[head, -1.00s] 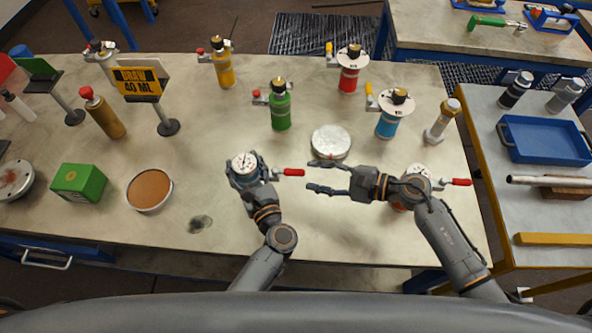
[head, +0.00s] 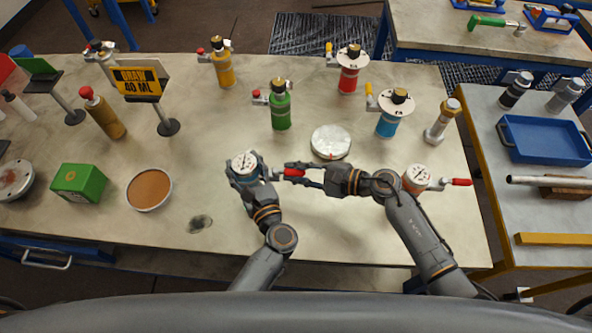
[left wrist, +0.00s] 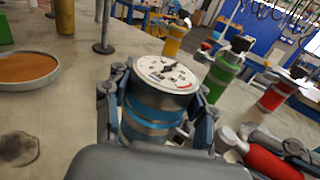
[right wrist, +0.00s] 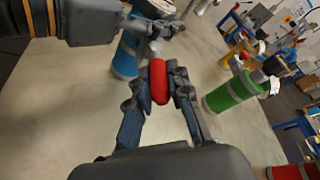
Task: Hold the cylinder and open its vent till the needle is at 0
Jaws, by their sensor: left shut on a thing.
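My left gripper (head: 245,172) is shut on the upright cylinder with blue bands, and its fingers flank the body in the left wrist view (left wrist: 152,105). The cylinder's white dial gauge (left wrist: 167,73) faces up. It has a dark needle, but its reading is too small to tell. The red vent handle (right wrist: 159,82) sticks out to the right of the cylinder. My right gripper (head: 290,172) has one finger on each side of this handle. In the right wrist view its fingertips (right wrist: 160,88) are close to the handle; whether they press on it is unclear.
An orange cylinder (head: 414,184) with a similar gauge and red handle stands beside my right arm. Green (head: 280,112), blue (head: 387,123) and red (head: 348,78) cylinders stand behind. A round metal disc (head: 331,142) lies just behind my right gripper. The front table middle is mostly clear.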

